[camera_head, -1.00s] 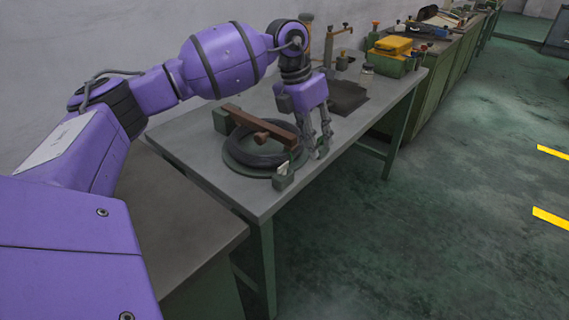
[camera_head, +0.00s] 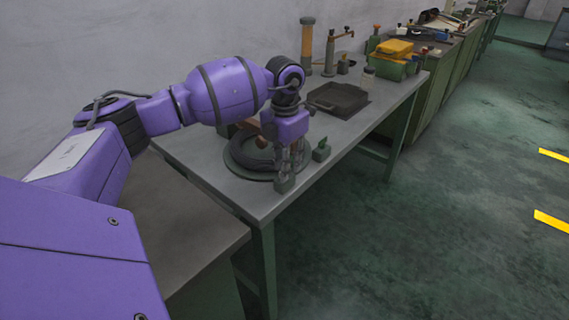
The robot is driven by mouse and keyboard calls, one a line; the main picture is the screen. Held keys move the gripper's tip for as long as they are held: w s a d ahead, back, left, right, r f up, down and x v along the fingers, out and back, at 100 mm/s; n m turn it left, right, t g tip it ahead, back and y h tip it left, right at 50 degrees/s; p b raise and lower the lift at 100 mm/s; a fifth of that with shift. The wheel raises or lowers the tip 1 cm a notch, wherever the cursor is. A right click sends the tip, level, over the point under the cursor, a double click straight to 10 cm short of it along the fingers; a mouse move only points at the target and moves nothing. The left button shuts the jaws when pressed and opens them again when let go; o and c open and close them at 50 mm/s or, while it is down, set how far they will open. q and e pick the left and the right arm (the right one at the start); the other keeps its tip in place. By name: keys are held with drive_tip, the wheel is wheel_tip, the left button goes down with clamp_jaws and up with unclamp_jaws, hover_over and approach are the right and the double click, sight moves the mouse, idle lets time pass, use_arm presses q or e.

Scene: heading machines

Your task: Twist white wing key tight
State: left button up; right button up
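My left gripper (camera_head: 289,168) points straight down at the front edge of the round fixture, its fingertips just above or at a small green block (camera_head: 285,185). The white wing key is not visible now; the fingers cover the top of that block. I cannot tell whether the fingers touch or hold anything. The fixture has a round green base (camera_head: 237,169) with a dark ring (camera_head: 245,155) on it. A brown bar (camera_head: 252,126) crosses the ring, mostly hidden behind my arm and gripper. My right gripper is out of view.
A second small green block with a knob (camera_head: 321,151) stands right of the gripper. Behind it are a dark tray (camera_head: 338,99), a jar (camera_head: 367,78) and a yellow-topped green box (camera_head: 394,62). The grey table's (camera_head: 215,178) front edge is close by.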

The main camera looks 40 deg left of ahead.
use_arm(q)
drive_tip(key=shift+c, duration=0.2)
clamp_jaws()
